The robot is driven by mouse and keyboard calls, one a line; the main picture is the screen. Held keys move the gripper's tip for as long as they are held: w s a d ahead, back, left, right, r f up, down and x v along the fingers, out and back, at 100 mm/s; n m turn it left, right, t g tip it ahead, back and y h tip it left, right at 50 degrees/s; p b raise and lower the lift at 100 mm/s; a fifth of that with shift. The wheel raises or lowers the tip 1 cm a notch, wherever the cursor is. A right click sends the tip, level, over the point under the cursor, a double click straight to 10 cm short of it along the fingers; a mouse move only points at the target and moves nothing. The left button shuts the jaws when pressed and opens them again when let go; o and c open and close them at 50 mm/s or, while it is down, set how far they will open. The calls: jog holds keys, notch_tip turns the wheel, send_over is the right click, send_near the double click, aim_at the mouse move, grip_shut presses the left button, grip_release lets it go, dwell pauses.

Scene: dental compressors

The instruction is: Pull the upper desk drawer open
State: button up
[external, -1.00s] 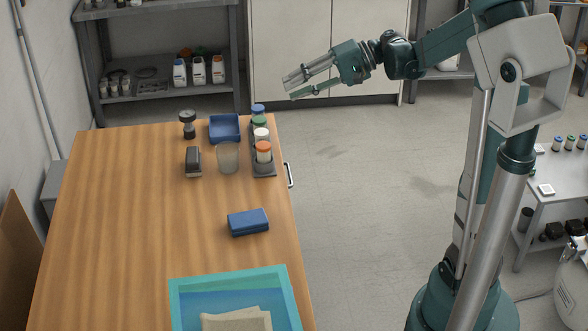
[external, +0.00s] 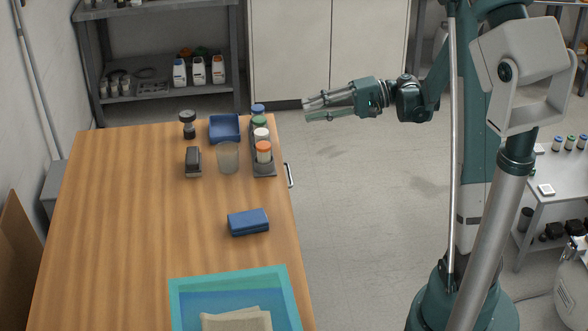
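The desk (external: 130,220) has a wooden top. One drawer handle (external: 289,175), a light metal bar, sticks out from its right side near the far end. The drawer fronts are hidden below the desk edge, so I cannot tell which drawer the handle belongs to. My gripper (external: 305,109) is in the air to the right of the desk's far end, with its fingers pointing left. Its fingers are apart and empty. In the picture it is above the handle and not touching it.
A rack of capped bottles (external: 264,168) stands at the desk's right edge by the handle. A blue tray (external: 225,141), a cup (external: 228,158), a blue box (external: 248,222) and a teal tray (external: 177,305) are also on the desk. The floor (external: 360,210) right of the desk is clear.

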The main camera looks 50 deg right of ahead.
send_near(289, 168)
jog(key=shift+w+a+f, duration=0.6)
jog(key=shift+w+a, duration=0.15)
jog(key=shift+w, duration=0.05)
jog(key=shift+w+a, duration=0.15)
jog(key=shift+b+x, duration=0.85)
jog(key=shift+x, duration=2.9)
jog(key=shift+c, duration=0.5)
grip_shut()
